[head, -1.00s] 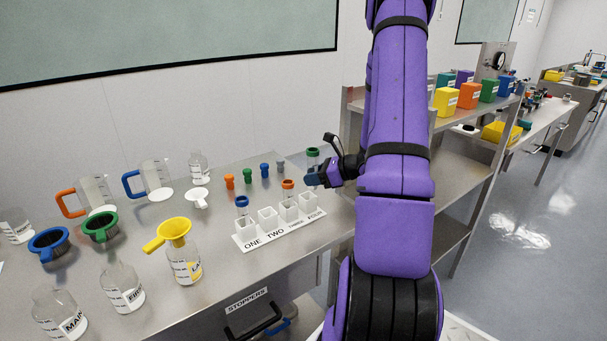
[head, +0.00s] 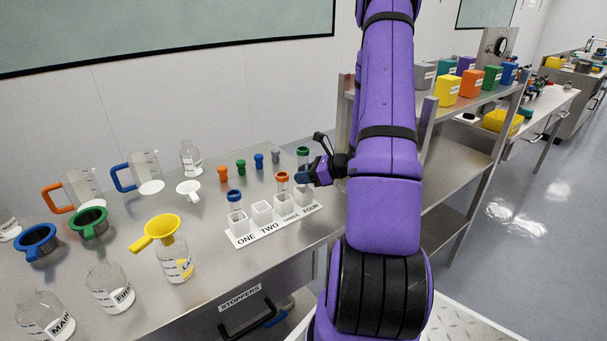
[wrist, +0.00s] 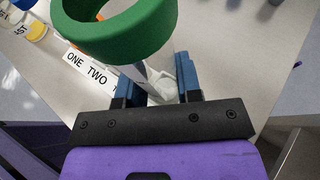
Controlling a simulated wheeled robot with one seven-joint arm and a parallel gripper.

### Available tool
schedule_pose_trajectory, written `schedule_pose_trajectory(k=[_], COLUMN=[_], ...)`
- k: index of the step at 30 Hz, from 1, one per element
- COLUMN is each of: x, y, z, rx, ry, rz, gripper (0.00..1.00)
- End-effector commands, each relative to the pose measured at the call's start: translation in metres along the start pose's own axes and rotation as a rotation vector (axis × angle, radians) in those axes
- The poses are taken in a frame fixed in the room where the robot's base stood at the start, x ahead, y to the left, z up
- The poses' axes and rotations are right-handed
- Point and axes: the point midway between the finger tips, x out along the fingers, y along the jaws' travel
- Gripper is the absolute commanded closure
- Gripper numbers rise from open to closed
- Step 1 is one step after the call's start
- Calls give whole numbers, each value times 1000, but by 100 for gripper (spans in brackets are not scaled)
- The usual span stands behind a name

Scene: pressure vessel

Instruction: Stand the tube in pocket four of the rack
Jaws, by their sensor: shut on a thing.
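The tube, clear with a green rim (head: 302,152), is held upright by my gripper (head: 307,174), above or at pocket four (head: 304,199) of the white rack (head: 257,233). I cannot tell whether its lower end is inside that pocket. In the wrist view the tube's green rim (wrist: 120,32) is large and near, and the blue fingers of my gripper (wrist: 158,80) close on its clear body. A blue-rimmed tube (head: 234,197) stands in pocket one and an orange-rimmed tube (head: 282,177) in pocket three. Pocket two (head: 262,211) looks empty.
Several coloured stoppers (head: 241,167) stand behind the rack. A white funnel (head: 189,188), a yellow funnel (head: 160,230) in a bottle, jugs and bottles stand to the left. A steel shelf (head: 455,105) with coloured boxes is behind my arm on the right.

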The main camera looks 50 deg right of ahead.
Motion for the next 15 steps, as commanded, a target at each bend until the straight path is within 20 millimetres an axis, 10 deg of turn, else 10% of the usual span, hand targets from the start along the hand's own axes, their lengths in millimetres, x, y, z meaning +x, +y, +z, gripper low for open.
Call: schedule_pose_trajectory(k=[13, 14, 15], x=[3, 3, 3], y=[0, 0, 0], z=[-8, -8, -8], rx=[-1, -1, -1], ry=[0, 0, 0], rz=[0, 0, 0], gripper=[90, 61, 52])
